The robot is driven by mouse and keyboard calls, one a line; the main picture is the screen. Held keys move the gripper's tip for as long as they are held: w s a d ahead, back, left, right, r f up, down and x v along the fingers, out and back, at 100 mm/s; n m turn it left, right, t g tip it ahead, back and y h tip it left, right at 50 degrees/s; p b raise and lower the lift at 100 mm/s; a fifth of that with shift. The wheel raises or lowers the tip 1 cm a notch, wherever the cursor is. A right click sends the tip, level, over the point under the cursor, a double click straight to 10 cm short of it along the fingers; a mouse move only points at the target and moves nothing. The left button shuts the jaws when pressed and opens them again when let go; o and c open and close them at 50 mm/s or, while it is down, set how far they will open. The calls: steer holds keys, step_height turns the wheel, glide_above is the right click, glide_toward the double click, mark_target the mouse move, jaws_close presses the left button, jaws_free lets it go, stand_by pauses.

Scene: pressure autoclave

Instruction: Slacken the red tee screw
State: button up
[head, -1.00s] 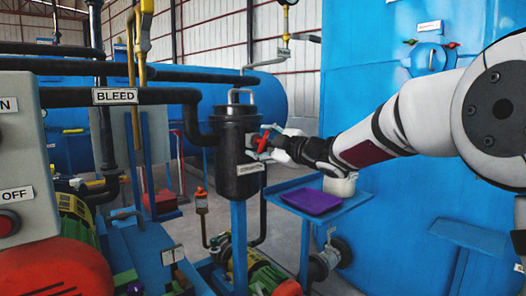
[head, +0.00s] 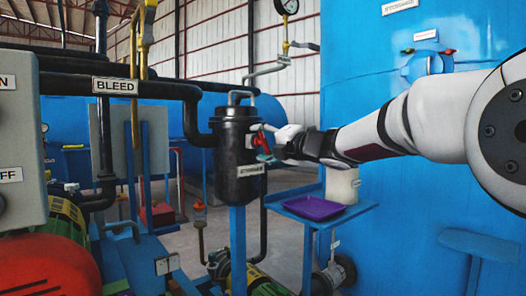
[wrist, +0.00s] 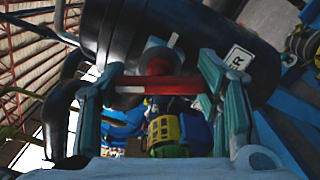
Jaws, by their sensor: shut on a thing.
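The red tee screw (wrist: 160,84) sits on the side of a black cylindrical vessel (head: 240,145). In the wrist view its red crossbar spans between the two teal fingers of my gripper (wrist: 160,90), which are shut on its ends. A round red hub and a grey boss show behind the bar, against the black body. In the head view my gripper (head: 264,144) is at the vessel's right side, and only a small bit of the red screw shows (head: 260,140). A white label (head: 250,170) is on the vessel below it.
A blue shelf (head: 350,212) with a purple tray (head: 313,208) and a white container (head: 342,185) stands below my arm. A large blue tank (head: 400,60) is at the right. Black pipes, one labelled BLEED (head: 115,86), run at the left.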

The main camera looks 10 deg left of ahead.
steer(key=n+b, duration=0.2)
steer(key=n, duration=0.2)
steer(key=shift+f+b, duration=0.15)
steer(key=shift+b, duration=0.15)
steer(key=shift+n+b, duration=0.7)
steer(key=shift+n, duration=0.8)
steer(key=o, duration=1.2)
steer(key=shift+d, duration=0.15)
steer(key=v, duration=1.1)
steer(key=shift+s+d, duration=0.25)
steer(key=shift+s, duration=0.1)
